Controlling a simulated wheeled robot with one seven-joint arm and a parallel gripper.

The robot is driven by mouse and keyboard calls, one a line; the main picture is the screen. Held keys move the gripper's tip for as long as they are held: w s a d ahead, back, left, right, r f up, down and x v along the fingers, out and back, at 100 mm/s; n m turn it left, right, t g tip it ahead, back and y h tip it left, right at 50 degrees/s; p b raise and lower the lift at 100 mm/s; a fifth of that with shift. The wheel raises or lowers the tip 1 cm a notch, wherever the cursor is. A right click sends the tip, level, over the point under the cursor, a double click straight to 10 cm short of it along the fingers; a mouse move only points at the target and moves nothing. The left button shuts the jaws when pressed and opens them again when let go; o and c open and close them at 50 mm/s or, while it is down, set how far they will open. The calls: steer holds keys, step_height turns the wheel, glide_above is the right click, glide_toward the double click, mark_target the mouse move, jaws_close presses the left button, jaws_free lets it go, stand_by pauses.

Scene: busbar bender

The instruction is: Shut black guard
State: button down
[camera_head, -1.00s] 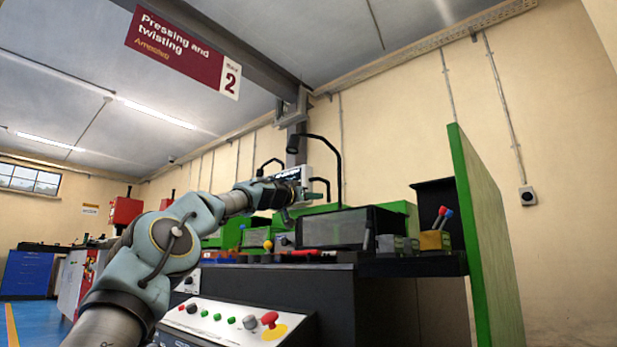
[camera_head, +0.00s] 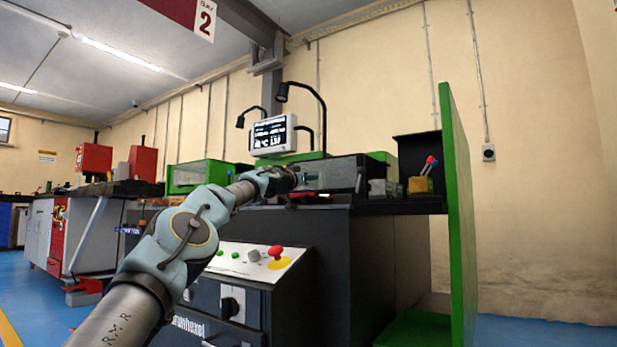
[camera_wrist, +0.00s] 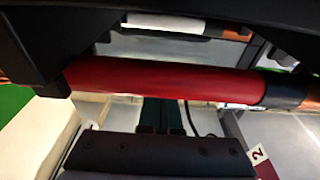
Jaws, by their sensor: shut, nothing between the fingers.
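The black guard (camera_head: 342,173) is a dark see-through cover in a black frame on the machine top. My gripper (camera_head: 301,180) is at the left end of the guard in the head view, partly merged with the dark background there. In the wrist view a red bar with dark ends (camera_wrist: 160,80) crosses close in front of the camera, below black frame parts. My gripper's dark green fingers (camera_wrist: 163,114) are together and empty, reaching up to the bar's lower edge. I cannot tell whether they touch it.
A green upright panel (camera_head: 459,210) stands right of the machine. A lit display (camera_head: 273,136) and black curved lamps (camera_head: 306,95) are above and behind. A sloped control panel with a red knob (camera_head: 276,252) is below my arm. Blue floor is clear at left.

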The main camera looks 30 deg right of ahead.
stand_by(0.3)
steer(key=shift+s+a+f+b, duration=0.1)
steer(key=shift+a+f+b, duration=0.1)
steer(key=shift+a+b, duration=0.35)
steer(key=b+v, duration=0.5)
steer(key=v, duration=0.3)
steer(key=shift+b+v, duration=0.45)
steer(key=shift+v, duration=0.4)
steer(key=shift+s, duration=0.15)
